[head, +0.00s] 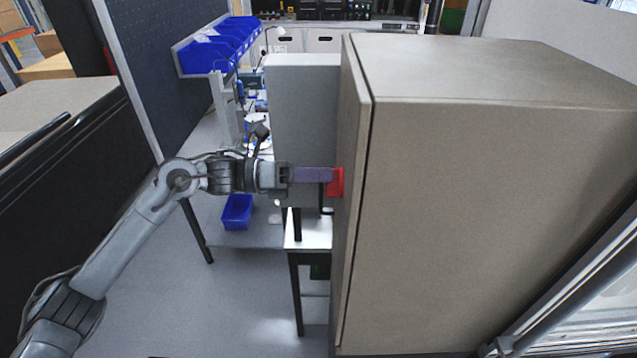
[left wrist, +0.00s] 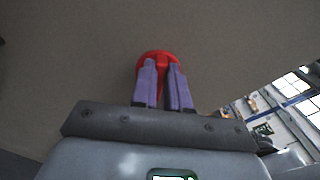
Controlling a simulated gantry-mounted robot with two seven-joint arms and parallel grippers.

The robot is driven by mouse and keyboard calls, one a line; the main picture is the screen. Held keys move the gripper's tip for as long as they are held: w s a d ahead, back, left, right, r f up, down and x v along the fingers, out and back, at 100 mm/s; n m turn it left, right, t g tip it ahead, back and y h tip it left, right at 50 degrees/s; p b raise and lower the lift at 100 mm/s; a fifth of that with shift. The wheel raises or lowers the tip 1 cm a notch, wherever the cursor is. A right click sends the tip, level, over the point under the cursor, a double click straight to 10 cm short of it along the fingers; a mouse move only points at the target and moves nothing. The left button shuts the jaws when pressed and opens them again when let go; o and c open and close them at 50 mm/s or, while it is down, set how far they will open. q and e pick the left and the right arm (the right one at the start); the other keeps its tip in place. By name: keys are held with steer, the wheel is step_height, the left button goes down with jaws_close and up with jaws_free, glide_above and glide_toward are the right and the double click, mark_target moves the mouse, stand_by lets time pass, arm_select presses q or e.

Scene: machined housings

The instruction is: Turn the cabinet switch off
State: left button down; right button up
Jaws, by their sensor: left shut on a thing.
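The cabinet (head: 480,200) is a large beige box filling the right half of the head view. Its red switch (head: 336,182) sticks out from the cabinet's left-facing front. My left gripper (head: 328,176) reaches it from the left, with purple fingers at the switch. In the left wrist view the red round switch (left wrist: 156,57) shows behind and between the fingertips of the left gripper (left wrist: 162,64). The fingers are shut on the switch's raised grip, which they partly hide. The exact angle of the grip is hard to tell. My right gripper is not in view.
A grey panel (head: 300,110) stands behind the cabinet front. A small table (head: 310,232) is below my gripper, and a blue bin (head: 237,212) sits on a low surface to its left. Blue shelf bins (head: 215,48) hang at the back. Floor at lower left is clear.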

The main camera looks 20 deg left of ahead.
arm_select(q)
steer(key=shift+w+f+n, duration=0.1)
steer(key=shift+f+n, duration=0.1)
steer(key=shift+n, duration=1.5)
steer(key=shift+w+f+n, duration=0.1)
steer(key=shift+f+n, duration=0.05)
steer(key=shift+n, duration=1.55)
steer(key=shift+w+f+n, duration=0.1)
steer(key=shift+f+n, duration=0.1)
steer(key=shift+n, duration=1.5)
steer(key=shift+a, duration=0.1)
steer(key=c, duration=1.1)
jaws_free()
